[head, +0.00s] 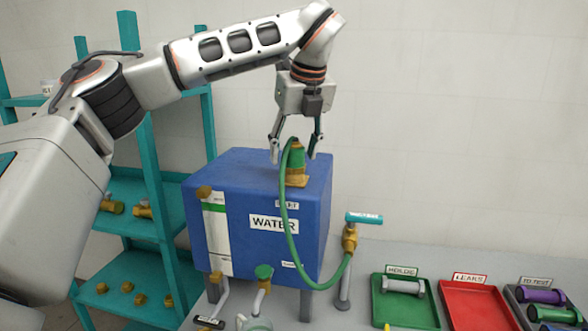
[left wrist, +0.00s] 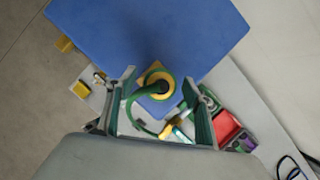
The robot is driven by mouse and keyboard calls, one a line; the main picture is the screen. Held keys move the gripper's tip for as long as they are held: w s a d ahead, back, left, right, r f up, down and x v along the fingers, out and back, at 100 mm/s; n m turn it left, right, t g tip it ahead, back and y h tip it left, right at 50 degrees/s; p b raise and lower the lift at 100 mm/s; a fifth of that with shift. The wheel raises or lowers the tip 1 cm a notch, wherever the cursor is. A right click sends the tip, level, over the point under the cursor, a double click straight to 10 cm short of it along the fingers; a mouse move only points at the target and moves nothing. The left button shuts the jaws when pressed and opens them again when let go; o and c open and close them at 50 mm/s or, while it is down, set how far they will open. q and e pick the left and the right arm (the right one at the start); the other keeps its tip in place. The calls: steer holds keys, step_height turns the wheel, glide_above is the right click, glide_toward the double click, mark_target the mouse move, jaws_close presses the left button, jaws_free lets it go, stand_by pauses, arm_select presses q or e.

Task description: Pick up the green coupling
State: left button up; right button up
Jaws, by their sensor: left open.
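The green coupling (head: 297,158) stands upright on a brass fitting (head: 297,180) on top of the blue WATER tank (head: 260,235). A green hose (head: 289,215) runs from its top down the tank front. My left gripper (head: 294,148) points down from above, open, with one finger on each side of the coupling. In the left wrist view, the coupling (left wrist: 160,85) shows from above between the two fingers (left wrist: 158,78), with gaps on both sides. I cannot tell how far the fingertips reach down beside it. My right gripper is not seen.
The hose ends at a brass valve (head: 349,238) with a teal handle, right of the tank. A green tray (head: 405,310) and a red tray (head: 475,300) lie farther right on the bench. A teal shelf (head: 150,190) stands behind at the left.

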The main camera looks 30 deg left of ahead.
arm_select(q)
steer(key=c, duration=1.3)
steer(key=shift+r, duration=0.15)
steer(key=shift+r, duration=9.9)
steer(key=shift+a, duration=0.1)
